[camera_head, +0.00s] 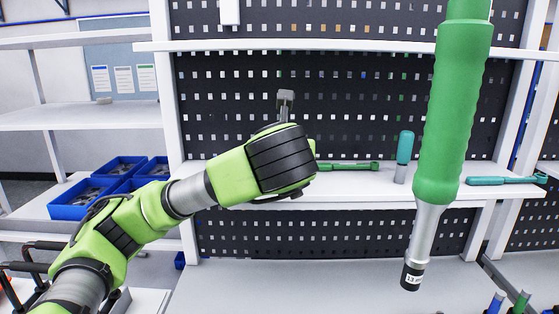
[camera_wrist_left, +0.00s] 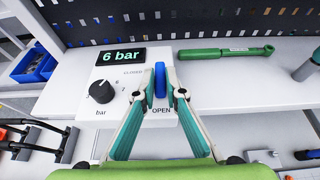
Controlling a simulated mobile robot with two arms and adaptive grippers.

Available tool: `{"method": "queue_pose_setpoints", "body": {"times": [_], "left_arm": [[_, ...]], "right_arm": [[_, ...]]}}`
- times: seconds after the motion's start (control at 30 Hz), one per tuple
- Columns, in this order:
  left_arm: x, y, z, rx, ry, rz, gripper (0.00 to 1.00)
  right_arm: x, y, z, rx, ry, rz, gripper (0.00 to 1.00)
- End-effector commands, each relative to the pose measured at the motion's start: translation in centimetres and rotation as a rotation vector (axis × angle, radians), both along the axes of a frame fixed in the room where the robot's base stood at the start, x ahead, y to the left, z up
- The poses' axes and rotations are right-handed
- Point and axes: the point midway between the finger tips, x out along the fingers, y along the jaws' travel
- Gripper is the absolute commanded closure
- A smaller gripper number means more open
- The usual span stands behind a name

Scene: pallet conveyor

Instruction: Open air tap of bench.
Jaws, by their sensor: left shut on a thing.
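The air tap's blue handle (camera_wrist_left: 160,78) stands between the fingertips of my left gripper (camera_wrist_left: 161,88) in the left wrist view. The gripper is shut on this handle. The white tap panel (camera_wrist_left: 125,88) carries a display reading 6 bar (camera_wrist_left: 120,56), a black pressure knob (camera_wrist_left: 101,91), and the words CLOSED and OPEN. The handle is close above the OPEN label; the fingers hide its base, so I cannot tell its exact angle. In the head view my left arm reaches to the bench shelf (camera_head: 350,192), and its wrist hides the tap and fingers. My right gripper is not in view.
A green wrench (camera_head: 348,166) and an upright teal-handled tool (camera_head: 404,155) lie and stand on the shelf right of the tap. A large green tool (camera_head: 447,120) hangs at the right. Blue bins (camera_head: 80,198) stand at left. A perforated panel (camera_head: 350,110) backs the shelf.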

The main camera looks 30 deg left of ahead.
Motion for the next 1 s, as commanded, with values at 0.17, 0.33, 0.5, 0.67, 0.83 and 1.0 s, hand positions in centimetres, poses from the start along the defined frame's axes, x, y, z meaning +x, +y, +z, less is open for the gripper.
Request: {"method": "queue_pose_setpoints", "body": {"times": [0.17, 0.33, 0.5, 0.67, 0.83, 1.0], "left_arm": [[0.0, 0.0, -0.1, 0.0, 0.004, -0.001, 0.74], [0.0, 0.0, -0.1, 0.001, 0.003, -0.001, 0.72], [0.0, 0.0, -0.1, 0.0, 0.001, 0.0, 0.72], [-0.3, -0.3, 0.4, 0.003, -0.004, -0.006, 0.72], [-1.1, -0.9, 1.0, 0.006, -0.008, -0.012, 0.72], [-2.3, -1.2, 1.3, 0.004, -0.004, -0.003, 0.72]], "right_arm": [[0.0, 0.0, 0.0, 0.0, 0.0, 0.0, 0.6], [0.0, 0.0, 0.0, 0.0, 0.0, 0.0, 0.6], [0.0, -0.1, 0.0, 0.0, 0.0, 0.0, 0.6], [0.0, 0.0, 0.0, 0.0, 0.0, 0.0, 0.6], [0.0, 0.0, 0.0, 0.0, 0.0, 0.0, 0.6], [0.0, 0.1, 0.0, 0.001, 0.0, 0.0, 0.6]]}}
